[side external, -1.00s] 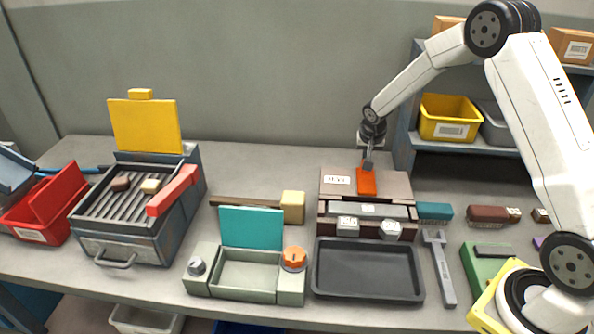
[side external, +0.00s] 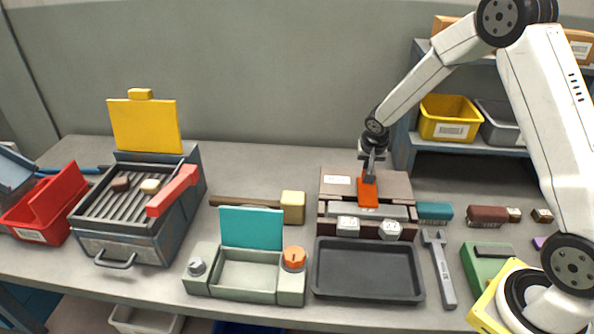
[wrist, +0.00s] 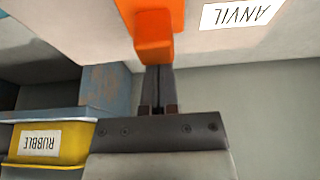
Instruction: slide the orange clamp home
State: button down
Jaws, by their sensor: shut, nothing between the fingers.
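The orange clamp (side external: 368,194) lies on top of the brown anvil block (side external: 395,187), its front end over the grey bar (side external: 390,211) of the fixture. My gripper (side external: 369,178) is shut and empty at the clamp's rear end. In the wrist view, my closed fingertips (wrist: 158,70) meet the tab of the orange clamp (wrist: 154,48) and appear to touch it. The label "ANVIL" (wrist: 238,14) shows upside down beside the clamp.
Two pale blocks (side external: 348,226) (side external: 389,230) sit at the fixture's front, behind a dark tray (side external: 368,268). A wrench (side external: 438,268) and a teal block (side external: 434,212) lie to the right. A mallet (side external: 291,206) lies to the left. Shelves with a yellow bin (side external: 448,117) stand behind.

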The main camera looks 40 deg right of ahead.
jog(key=shift+s+a+f, duration=0.15)
jog(key=shift+s+f, duration=0.05)
jog(key=shift+f, duration=0.1)
jog(key=shift+w, duration=0.15)
jog(key=shift+w+d+r, duration=0.2)
jog(key=shift+w+d, duration=1.15)
jog(key=shift+d, duration=0.15)
jog(key=shift+r, duration=0.35)
jog(key=v, duration=0.9)
jog(key=shift+r, duration=0.2)
jog(key=shift+a, duration=0.1)
jog(key=s+a+f+n+y, duration=0.1)
jog(key=s+a+n, duration=0.3)
jog(key=s+a, duration=0.3)
jog(key=s+a+f+n+y, duration=0.1)
jog(key=s+a+n, duration=0.4)
jog(key=s, duration=0.7)
jog(key=shift+s+a+f+y, duration=0.15)
jog(key=shift+a+f+y, duration=0.25)
jog(key=shift+a, duration=0.8)
